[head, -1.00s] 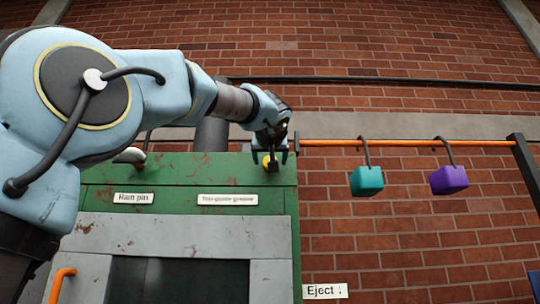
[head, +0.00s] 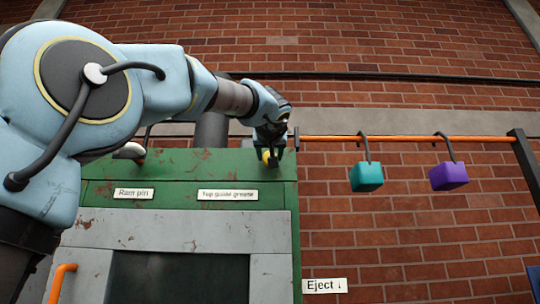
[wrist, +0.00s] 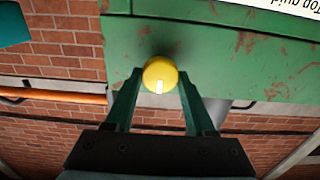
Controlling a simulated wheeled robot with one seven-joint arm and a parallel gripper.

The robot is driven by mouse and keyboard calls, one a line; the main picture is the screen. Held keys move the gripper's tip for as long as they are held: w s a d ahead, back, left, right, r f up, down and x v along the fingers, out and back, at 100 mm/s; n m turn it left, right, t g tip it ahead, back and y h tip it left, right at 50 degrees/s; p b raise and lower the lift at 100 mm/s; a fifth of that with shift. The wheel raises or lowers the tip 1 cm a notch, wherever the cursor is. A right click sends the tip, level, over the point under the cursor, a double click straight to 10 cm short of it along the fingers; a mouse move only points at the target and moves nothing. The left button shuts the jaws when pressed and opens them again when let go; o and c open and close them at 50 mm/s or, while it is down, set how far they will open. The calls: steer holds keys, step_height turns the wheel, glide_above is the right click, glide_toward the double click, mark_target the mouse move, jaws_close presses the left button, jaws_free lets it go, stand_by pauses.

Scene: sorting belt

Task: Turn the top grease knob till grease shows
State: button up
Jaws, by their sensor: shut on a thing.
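The top grease knob (wrist: 160,75) is a round yellow knob with a white mark, on the green top of the machine. In the wrist view my gripper (wrist: 160,88) has one finger on each side of it and is shut on it. In the head view the knob (head: 266,156) shows as a small yellow patch, partly hidden by my gripper (head: 270,158). A label reading "Top guide grease" (head: 227,195) is on the green panel (head: 180,168) below and left of the knob. I see no grease around the knob in these views.
An orange rail (head: 410,139) runs right from the machine, with a teal block (head: 366,178) and a purple block (head: 449,176) hanging on hooks. A "Ram pin" label (head: 134,193) and an "Eject" sign (head: 324,286) also show. A brick wall stands behind.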

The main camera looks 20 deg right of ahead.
steer(key=shift+m, duration=0.4)
jaws_close()
steer(key=shift+s+d+f+m+p, duration=0.1)
steer(key=shift+m+p, duration=0.2)
steer(key=shift+m, duration=3.9)
steer(key=shift+d+f+m+p, duration=0.1)
steer(key=shift+m+p, duration=0.15)
steer(key=shift+m, duration=3.95)
steer(key=o, duration=1.3)
jaws_free()
